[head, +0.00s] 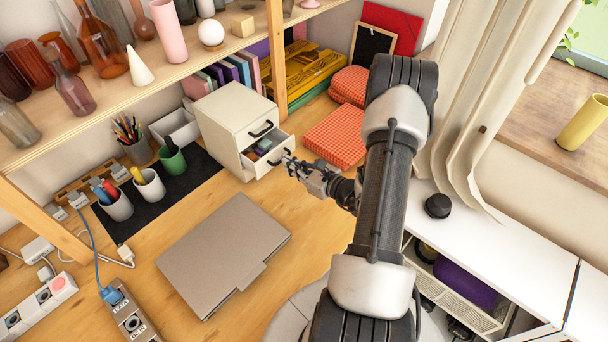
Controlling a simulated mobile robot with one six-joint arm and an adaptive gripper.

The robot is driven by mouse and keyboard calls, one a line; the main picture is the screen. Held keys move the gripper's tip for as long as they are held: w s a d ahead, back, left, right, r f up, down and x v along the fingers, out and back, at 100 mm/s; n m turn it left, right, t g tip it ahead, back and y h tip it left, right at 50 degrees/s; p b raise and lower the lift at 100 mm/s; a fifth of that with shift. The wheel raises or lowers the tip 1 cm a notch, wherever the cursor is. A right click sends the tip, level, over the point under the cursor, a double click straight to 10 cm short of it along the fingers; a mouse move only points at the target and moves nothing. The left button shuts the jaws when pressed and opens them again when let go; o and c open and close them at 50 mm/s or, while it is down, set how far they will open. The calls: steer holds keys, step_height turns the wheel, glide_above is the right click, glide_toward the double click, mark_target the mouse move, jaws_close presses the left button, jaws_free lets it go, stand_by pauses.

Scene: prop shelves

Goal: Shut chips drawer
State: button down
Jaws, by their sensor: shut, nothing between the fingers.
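A small white two-drawer cabinet (229,115) stands on the wooden desk, under the shelf. Its upper drawer (262,128) is closed, with a dark handle. Its lower drawer (266,161) is pulled out part way, and small coloured items (258,148) show inside it. I cannot tell whether these are chips. My gripper (290,164) is shut and empty, close in front of the open lower drawer at its right. I cannot tell whether its fingertips touch the drawer front or handle.
A closed grey laptop (224,252) lies on the desk in front of the cabinet. Pen cups (148,187) stand on a dark mat at left. Glassware fills the shelf (150,85) above.

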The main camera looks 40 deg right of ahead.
mark_target(277, 154)
steer(key=x, duration=0.3)
steer(key=r+x, duration=0.1)
steer(key=x, duration=0.2)
steer(key=shift+w+r+b, duration=0.2)
steer(key=shift+w+b, duration=0.2)
steer(key=shift+w, duration=0.1)
steer(key=shift+r, duration=0.1)
steer(key=shift+d, duration=0.15)
